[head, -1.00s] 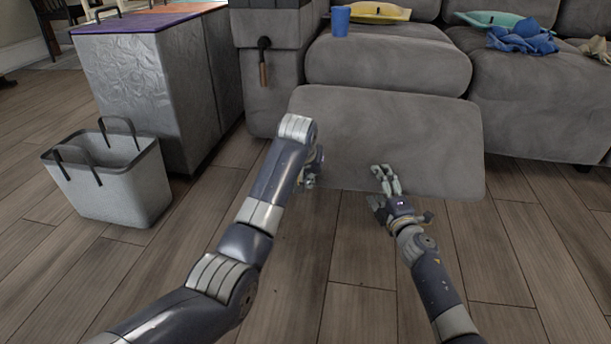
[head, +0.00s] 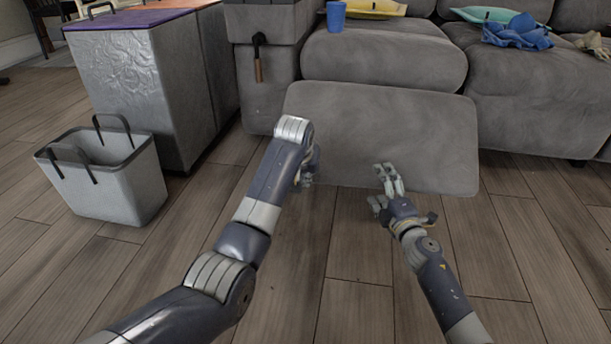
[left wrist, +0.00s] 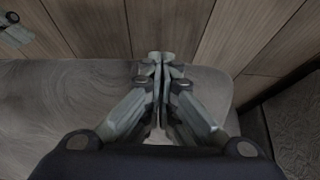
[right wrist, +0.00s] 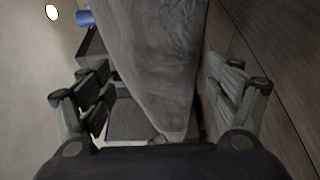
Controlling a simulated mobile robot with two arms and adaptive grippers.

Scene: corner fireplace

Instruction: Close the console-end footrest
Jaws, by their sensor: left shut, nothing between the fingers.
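The console-end footrest (head: 400,125) is a grey padded panel standing out tilted in front of the sofa seat beside the console. My left gripper (head: 305,172) is by its lower left corner, partly hidden behind my own arm. In the left wrist view my left gripper (left wrist: 160,62) is shut and empty, with the grey footrest (left wrist: 65,105) behind it. My right gripper (head: 380,187) is open near the footrest's lower edge. In the right wrist view the footrest (right wrist: 155,50) shows between the spread fingers of my right gripper (right wrist: 165,95). I cannot tell whether either gripper touches it.
The console (head: 268,88) has a brown-handled lever (head: 258,60) on its front. A grey basket (head: 105,180) stands on the floor at left, before a grey cabinet (head: 145,85). A blue cup (head: 336,16) and cloths (head: 518,32) are on the sofa.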

